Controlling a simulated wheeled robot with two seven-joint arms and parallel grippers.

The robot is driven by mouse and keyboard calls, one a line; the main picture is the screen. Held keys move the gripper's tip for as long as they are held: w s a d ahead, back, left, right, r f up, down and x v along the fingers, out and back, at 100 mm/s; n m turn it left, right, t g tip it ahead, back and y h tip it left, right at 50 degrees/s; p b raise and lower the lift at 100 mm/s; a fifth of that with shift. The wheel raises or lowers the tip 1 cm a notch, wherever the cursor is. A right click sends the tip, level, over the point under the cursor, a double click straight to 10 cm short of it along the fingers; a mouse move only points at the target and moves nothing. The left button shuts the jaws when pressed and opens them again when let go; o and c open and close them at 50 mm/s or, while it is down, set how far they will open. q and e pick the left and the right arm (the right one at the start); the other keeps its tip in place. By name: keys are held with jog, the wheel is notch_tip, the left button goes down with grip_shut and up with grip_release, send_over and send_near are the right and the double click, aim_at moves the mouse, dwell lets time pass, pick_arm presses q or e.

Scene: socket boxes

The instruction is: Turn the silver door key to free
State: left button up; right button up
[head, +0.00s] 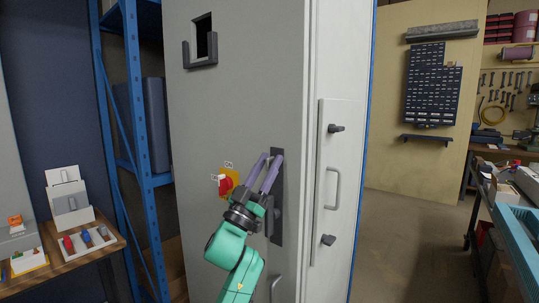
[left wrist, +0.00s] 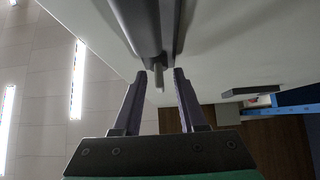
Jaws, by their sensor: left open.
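My left gripper (head: 270,157) is open, its two purple fingers raised to the dark lock plate (head: 278,222) on the grey cabinet door (head: 240,100). In the left wrist view a small silver-grey piece, which looks like the door key (left wrist: 160,76), sticks out below a dark bar. It lies between the tips of my left gripper (left wrist: 160,73), with a gap visible on both sides. In the head view the key is hidden by the fingers, and I cannot tell its turned position. My right gripper is not in view.
A red rotary switch (head: 225,184) on a yellow plate sits left of the lock plate, close to my fingers. A narrow side panel (head: 335,180) with a handle and knobs is on the right. A wooden table (head: 70,268) with small items stands at the left.

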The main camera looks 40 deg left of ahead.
pick_arm(q)
jog(key=shift+w+r, duration=0.3)
grip_shut()
